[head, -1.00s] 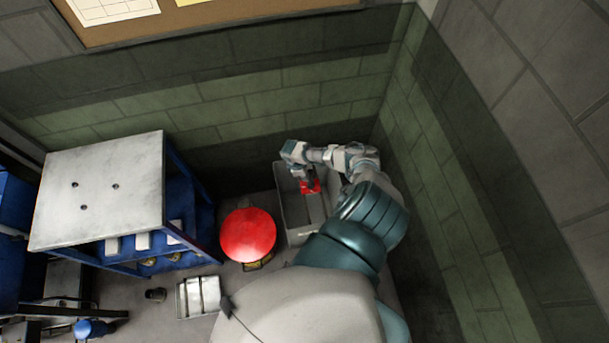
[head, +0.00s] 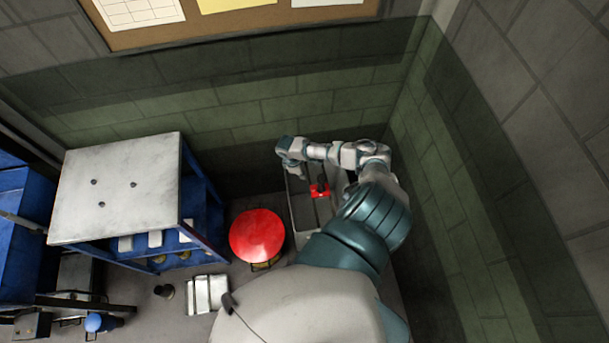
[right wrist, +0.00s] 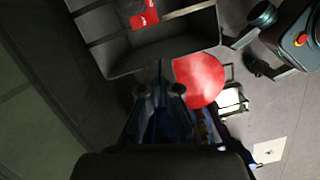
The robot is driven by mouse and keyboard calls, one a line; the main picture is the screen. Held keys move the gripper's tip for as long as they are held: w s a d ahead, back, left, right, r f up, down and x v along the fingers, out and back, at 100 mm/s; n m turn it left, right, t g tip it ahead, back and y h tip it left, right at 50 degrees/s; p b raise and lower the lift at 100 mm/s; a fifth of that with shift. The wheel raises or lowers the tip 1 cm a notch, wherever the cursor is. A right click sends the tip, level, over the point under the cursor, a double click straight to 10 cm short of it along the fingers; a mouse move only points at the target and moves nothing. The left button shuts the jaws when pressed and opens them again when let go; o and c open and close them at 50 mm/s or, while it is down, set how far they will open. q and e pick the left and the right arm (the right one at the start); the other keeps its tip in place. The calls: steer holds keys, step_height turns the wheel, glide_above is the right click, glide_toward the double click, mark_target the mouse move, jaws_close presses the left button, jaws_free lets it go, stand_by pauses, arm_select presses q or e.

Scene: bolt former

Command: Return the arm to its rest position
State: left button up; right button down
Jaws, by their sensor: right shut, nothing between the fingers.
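My right arm reaches over a grey divided bin (head: 293,214) in the corner. The right gripper (head: 297,170) hangs at the arm's far end, above the bin's left side, small and partly hidden by the wrist. In the right wrist view its dark fingers (right wrist: 157,75) are together with nothing between them. A red and dark object (head: 319,190) lies in the bin, apart from the gripper; it also shows at the top of the right wrist view (right wrist: 144,18). My left gripper is not in view.
A red round-topped stool (head: 257,236) stands left of the bin. A blue cart with a pale top (head: 120,190) stands farther left. A silver case (head: 207,294) and a small dark cylinder (head: 164,291) are on the floor. Walls (head: 450,180) close in behind and right.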

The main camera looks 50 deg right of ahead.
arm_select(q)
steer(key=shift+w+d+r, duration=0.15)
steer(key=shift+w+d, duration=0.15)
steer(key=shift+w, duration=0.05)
arm_select(e)
steer(key=shift+w+a+r, duration=0.1)
steer(key=shift+w+r, duration=0.2)
steer(key=shift+r, duration=0.3)
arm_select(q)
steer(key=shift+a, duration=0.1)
